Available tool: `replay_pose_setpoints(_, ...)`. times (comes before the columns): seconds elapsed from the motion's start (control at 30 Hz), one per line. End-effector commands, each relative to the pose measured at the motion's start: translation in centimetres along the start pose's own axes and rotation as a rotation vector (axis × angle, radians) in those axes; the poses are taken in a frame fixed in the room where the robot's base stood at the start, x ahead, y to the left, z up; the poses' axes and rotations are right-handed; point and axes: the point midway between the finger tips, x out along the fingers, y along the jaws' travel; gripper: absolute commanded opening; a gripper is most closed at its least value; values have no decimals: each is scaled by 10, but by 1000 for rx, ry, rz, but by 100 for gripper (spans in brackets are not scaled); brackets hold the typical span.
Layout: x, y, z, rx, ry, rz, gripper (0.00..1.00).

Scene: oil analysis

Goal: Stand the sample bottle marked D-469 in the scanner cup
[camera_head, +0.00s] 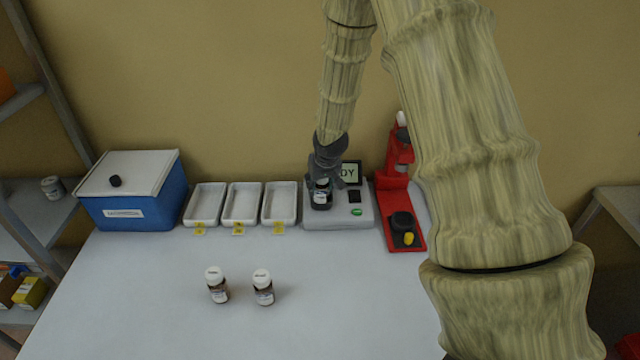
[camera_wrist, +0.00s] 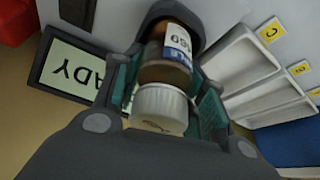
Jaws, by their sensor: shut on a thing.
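The dark scanner cup (camera_wrist: 188,12) surrounds the bottle's far end in the wrist view. In the head view my gripper (camera_head: 328,172) is over the left part of the white scanner (camera_head: 340,218), with the bottle (camera_head: 321,191) below it. I cannot tell whether the bottle's base touches the cup's floor.
The scanner's display (camera_wrist: 70,70) shows part of a word ending in ADY. Two other capped bottles (camera_head: 217,286) (camera_head: 263,288) stand on the table front. Three white trays (camera_head: 241,220) and a blue box (camera_head: 130,205) are left; a red device (camera_head: 402,215) is right.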

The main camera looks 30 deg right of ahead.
Motion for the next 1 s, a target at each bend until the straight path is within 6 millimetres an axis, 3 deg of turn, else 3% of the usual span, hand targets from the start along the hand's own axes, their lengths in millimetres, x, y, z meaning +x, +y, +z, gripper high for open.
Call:
replay_pose_setpoints(0.5,11,0,6,-1,-3,1,15)
replay_pose_setpoints(0.53,11,0,6,-1,-4,1,43)
replay_pose_setpoints(0.63,12,0,8,-1,-6,1,61)
replay_pose_setpoints(1.0,11,0,7,0,-6,1,63)
